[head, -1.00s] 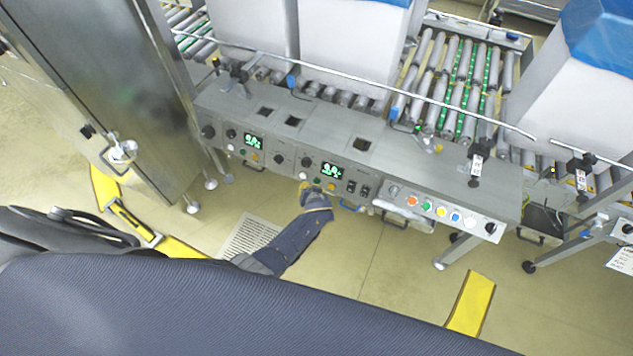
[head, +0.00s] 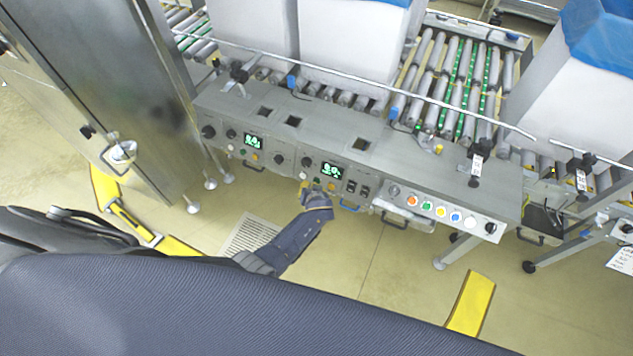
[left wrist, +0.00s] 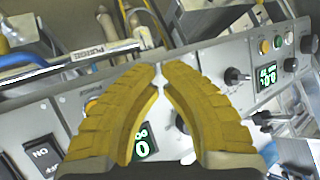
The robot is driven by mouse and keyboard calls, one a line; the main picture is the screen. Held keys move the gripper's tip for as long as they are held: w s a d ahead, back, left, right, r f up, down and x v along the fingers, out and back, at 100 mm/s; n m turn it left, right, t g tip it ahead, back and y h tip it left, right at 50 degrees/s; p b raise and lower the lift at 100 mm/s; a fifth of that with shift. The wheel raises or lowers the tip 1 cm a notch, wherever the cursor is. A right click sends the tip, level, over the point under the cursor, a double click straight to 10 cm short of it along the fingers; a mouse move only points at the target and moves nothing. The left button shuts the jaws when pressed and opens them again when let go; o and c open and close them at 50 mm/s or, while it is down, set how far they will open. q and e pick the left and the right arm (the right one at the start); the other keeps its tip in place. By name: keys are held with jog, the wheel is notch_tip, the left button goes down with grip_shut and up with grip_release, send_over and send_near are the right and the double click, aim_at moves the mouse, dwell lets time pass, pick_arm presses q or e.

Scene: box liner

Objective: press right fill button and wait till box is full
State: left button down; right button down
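The long grey control console (head: 420,165) has two sections with lit green displays. The right display (head: 332,171) is lit, with small buttons below and beside it. My left gripper (head: 313,186) is at the front of this right section, just below its display, and hides some of the buttons there. In the left wrist view its two yellow fingers (left wrist: 161,72) meet at the tips, with nothing seen between them. I cannot tell whether they touch a button. A white box (head: 352,40) stands behind the console; its inside is out of view. My right gripper is not in view.
The left display (head: 254,141) has its own knobs and buttons. A row of coloured buttons (head: 440,211) lies at the console's right end. A rail (head: 330,75) runs above the rollers (head: 455,85). A blue-lined box (head: 575,100) stands at right. The floor in front is open.

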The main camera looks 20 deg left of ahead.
pick_arm(q)
jog(key=shift+w+d+f, duration=0.1)
jog(key=shift+w+f, duration=0.05)
jog(key=shift+w, duration=0.4)
dwell(1.5)
